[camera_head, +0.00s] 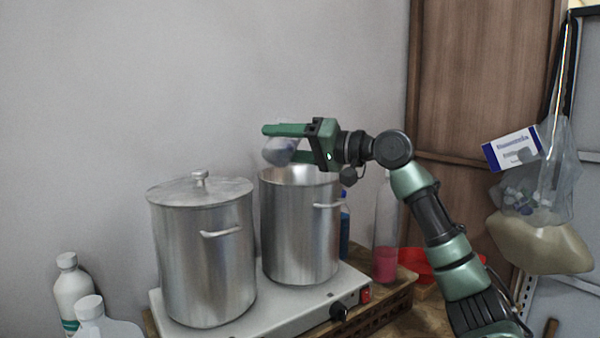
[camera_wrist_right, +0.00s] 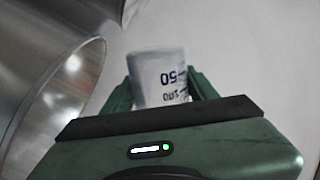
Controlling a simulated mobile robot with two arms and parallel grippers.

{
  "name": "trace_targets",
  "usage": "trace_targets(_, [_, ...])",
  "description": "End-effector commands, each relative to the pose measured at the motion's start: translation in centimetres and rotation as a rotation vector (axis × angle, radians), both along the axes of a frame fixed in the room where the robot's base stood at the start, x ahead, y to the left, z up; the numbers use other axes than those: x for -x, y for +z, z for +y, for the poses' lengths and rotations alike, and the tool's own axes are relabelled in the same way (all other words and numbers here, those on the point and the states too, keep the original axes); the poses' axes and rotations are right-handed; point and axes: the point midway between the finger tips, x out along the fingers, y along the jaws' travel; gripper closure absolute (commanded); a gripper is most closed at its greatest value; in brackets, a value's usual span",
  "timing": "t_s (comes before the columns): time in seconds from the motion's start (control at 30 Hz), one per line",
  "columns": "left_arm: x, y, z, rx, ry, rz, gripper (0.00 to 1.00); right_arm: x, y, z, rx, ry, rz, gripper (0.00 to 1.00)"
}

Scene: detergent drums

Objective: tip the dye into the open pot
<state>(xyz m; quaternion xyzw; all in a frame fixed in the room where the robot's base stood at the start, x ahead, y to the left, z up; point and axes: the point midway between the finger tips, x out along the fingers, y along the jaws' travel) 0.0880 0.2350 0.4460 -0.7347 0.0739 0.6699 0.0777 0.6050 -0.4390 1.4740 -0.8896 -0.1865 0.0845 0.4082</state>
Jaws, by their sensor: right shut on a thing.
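My right gripper (camera_head: 277,143) is shut on a small clear measuring cup (camera_head: 280,153) and holds it over the mouth of the open pot (camera_head: 300,230). The cup looks tilted in the head view, with a bluish-purple tint. The open pot's metal rim (camera_wrist_right: 98,45) shows at the left there. The cup's mouth and the pot's inside are mostly hidden, so I cannot tell whether dye is flowing. My left gripper is in neither view.
A lidded pot (camera_head: 203,255) stands left of the open one on a white hotplate (camera_head: 240,318). White bottles (camera_head: 70,290) stand at front left. A bottle with pink liquid (camera_head: 386,250), a blue bottle (camera_head: 344,235) and a red bowl (camera_head: 415,265) are at the right.

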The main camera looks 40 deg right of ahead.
Motion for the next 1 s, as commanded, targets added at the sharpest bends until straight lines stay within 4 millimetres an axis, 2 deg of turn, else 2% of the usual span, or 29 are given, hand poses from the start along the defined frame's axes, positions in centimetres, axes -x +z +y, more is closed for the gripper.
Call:
trace_targets(0.03, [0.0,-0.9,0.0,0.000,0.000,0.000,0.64,-0.1,-1.1,0.0,0.049,0.001,-0.020,0.85])
trace_targets(0.17, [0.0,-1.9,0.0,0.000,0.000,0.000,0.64,0.0,-2.1,0.2,0.206,0.000,-0.090,0.85])
trace_targets(0.27, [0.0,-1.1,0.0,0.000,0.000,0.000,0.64,0.4,-0.9,1.3,0.344,0.002,-0.151,0.85])
trace_targets(0.4, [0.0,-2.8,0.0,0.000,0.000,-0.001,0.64,1.0,-2.4,2.7,0.533,0.002,-0.232,0.85])
trace_targets(0.53, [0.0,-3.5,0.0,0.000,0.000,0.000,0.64,1.4,-2.9,3.6,0.678,0.002,-0.295,0.85])
trace_targets(0.6, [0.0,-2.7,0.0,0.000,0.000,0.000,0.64,1.5,-2.0,3.8,0.734,0.000,-0.320,0.85])
trace_targets(0.8, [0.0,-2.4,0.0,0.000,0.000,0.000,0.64,1.7,-1.7,4.3,0.822,-0.001,-0.357,0.85])
trace_targets(1.0, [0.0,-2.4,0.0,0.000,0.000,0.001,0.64,1.7,-1.7,4.4,0.834,-0.001,-0.362,0.85])
